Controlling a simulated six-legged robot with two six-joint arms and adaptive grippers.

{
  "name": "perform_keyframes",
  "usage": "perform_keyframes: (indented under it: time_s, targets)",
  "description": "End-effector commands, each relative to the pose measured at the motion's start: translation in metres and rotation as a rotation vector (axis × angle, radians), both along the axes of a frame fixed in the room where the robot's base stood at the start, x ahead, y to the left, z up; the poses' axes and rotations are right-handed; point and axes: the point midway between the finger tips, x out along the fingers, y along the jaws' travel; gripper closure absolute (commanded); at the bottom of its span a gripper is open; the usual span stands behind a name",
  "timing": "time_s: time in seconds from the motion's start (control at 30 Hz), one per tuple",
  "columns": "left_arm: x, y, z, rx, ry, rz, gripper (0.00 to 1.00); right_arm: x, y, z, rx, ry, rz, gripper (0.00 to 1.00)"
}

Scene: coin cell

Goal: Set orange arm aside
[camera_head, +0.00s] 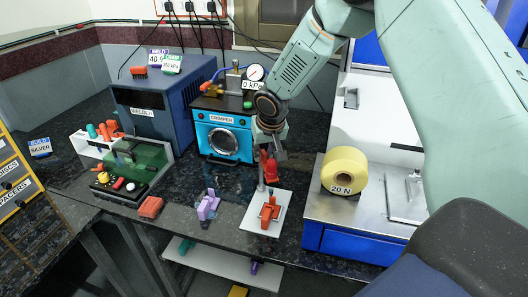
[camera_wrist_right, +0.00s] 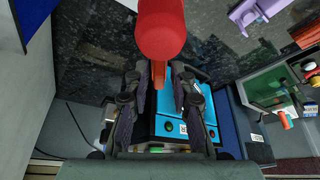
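A red-orange piece (camera_head: 268,165) stands upright at my right gripper (camera_head: 272,148), by a thin metal post on a white square plate (camera_head: 250,221). In the wrist view a thick red rounded part (camera_wrist_right: 162,32) with a thin orange stem (camera_wrist_right: 158,74) appears at the fingertips. My right gripper's fingers (camera_wrist_right: 160,82) are apart, with the stem between their tips and gaps visible at both sides. A second orange-red part (camera_head: 270,211) sits on the white plate. I cannot tell by colour which is the orange arm. My left gripper is not in view.
The blue crimper (camera_head: 222,142) stands behind the plate and the welder (camera_head: 150,110) to its left. A purple holder (camera_head: 208,205) and a red block (camera_head: 150,207) lie near the counter's front edge. A yellow roll (camera_head: 344,171) stands right. Some dark counter is bare between them.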

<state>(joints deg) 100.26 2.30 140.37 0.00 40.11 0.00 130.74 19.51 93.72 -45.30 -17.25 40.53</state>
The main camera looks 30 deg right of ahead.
Motion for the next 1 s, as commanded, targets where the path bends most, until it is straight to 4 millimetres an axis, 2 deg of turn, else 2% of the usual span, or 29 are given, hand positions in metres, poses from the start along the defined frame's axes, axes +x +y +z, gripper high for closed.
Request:
perform_keyframes:
  time_s: [0.03,0.23,1.0]
  targets:
    - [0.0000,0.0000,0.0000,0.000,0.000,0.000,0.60,-0.0002,-0.0001,0.0001,0.000,0.000,0.000,0.83]
    - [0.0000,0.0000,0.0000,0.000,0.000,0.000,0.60,-0.0001,-0.0001,0.0003,0.000,0.000,0.000,1.00]
    - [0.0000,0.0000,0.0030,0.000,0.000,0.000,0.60,0.0004,-0.0007,0.0020,0.000,-0.002,0.011,1.00]
